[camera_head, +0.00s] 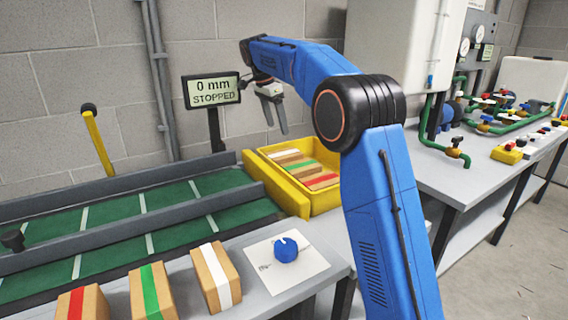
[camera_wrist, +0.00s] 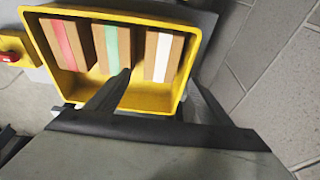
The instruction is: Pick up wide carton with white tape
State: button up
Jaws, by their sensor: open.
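My gripper (camera_head: 275,128) is open and empty, fingers pointing down, above the back part of the yellow crate. In the wrist view the gripper (camera_wrist: 160,76) has its fingertips on either side of the near end of a brown carton with white tape (camera_wrist: 163,55), which lies in the crate. That carton also shows at the back of the crate in the head view (camera_head: 284,154). The fingers look above it, not touching. A second white-taped carton (camera_head: 216,277) stands on the grey bench in front. I cannot tell from its size which one is called wide.
The yellow crate (camera_head: 312,206) also holds a green-taped carton (camera_wrist: 112,48) and a red-taped one (camera_wrist: 64,45). Red- and green-taped cartons stand on the bench beside a blue knob (camera_head: 286,249). A display reading "0 mm STOPPED" (camera_head: 212,90) stands beside the green conveyor (camera_head: 180,235).

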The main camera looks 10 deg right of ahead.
send_over(284, 153)
jog(key=a, duration=0.1)
jog(key=f, duration=0.6)
jog(key=shift+s+a+f, duration=0.2)
jog(key=shift+s, duration=0.15)
jog(key=shift+a+x, duration=0.2)
jog(key=shift+x, duration=2.4)
jog(key=shift+w, duration=0.15)
jog(key=c, duration=1.6)
